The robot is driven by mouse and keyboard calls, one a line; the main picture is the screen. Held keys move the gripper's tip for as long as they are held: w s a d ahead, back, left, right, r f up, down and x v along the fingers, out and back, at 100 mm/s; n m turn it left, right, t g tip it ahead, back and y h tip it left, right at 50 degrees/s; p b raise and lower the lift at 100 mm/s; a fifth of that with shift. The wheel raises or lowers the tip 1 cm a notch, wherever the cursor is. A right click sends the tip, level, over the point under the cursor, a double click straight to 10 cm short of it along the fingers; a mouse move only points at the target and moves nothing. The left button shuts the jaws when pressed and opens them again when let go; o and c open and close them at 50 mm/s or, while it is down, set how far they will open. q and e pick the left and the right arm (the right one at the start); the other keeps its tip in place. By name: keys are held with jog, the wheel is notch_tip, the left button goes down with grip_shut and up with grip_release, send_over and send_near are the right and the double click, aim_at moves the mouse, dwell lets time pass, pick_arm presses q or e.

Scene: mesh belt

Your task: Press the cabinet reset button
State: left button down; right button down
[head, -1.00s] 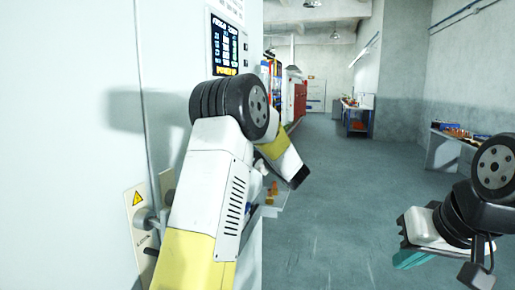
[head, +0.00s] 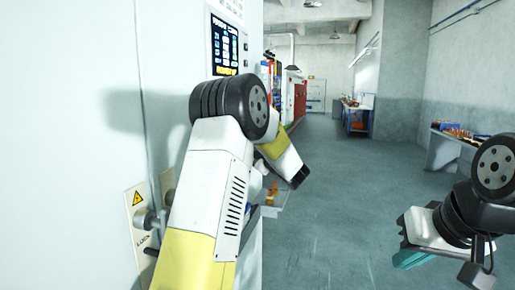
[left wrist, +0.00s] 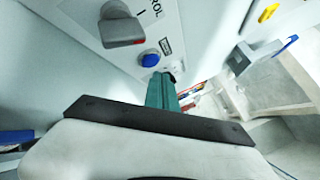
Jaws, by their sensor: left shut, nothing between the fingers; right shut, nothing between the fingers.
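In the left wrist view, a round blue button (left wrist: 149,59) sits on the pale cabinet panel beside a small label too small to read, and I take it as the reset button. My left gripper (left wrist: 162,80) is shut and empty. Its teal fingertips are just below the button in that view; I cannot tell whether they touch it. In the head view my left arm hides the button and left gripper. The cabinet (head: 85,80) fills the left side. My right gripper (head: 407,258) is shut and empty over the floor at lower right.
A grey rotary handle (left wrist: 121,27) sticks out of the panel near the button. A display (head: 224,45) is on the cabinet front, and a latch plate with a warning sign (head: 138,215) is at lower left. The floor (head: 330,190) to the right is open.

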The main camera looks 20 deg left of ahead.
pick_arm(q)
jog(key=shift+a, duration=0.1)
jog(key=shift+a, duration=0.3)
jog(key=shift+a, duration=0.55)
dwell(0.8)
jog(key=shift+d, duration=0.9)
jog(key=shift+d, duration=0.15)
jog(key=d, duration=0.4)
jog(key=shift+s+d, duration=0.1)
jog(key=shift+d, duration=0.3)
